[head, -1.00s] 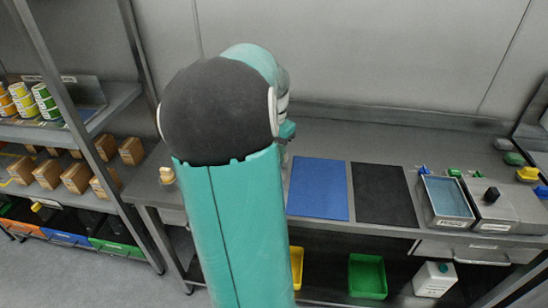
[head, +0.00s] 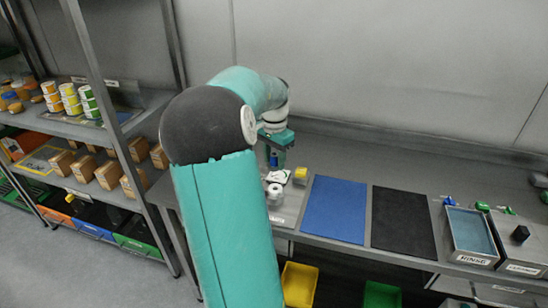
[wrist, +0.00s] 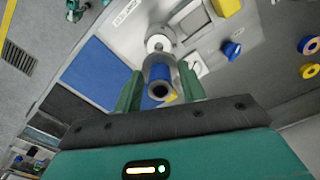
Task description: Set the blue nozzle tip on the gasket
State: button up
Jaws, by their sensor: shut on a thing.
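My gripper (wrist: 160,88) is shut on the blue nozzle tip (wrist: 159,74), which sits between its two green fingers. The end with a dark round hole faces the wrist camera. In the head view my gripper (head: 274,156) is over the left part of the bench, and the nozzle tip (head: 273,160) shows as a small dark blue piece below it. A white cylinder (head: 274,191) stands on the grey plate below; it also shows beyond the nozzle tip in the wrist view (wrist: 157,42). I cannot make out the gasket for certain.
A yellow block (head: 300,175) stands right of the white cylinder. Blue (head: 335,209) and black (head: 403,220) mats lie flat and clear. The rinse tray (head: 472,258) is further right.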

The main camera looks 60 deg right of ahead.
aim_at(274, 188)
jog(key=shift+f, duration=4.3)
jog(key=shift+f, duration=0.1)
jog(key=o, duration=1.1)
jog(key=shift+o, duration=0.2)
jog(key=shift+w, duration=0.1)
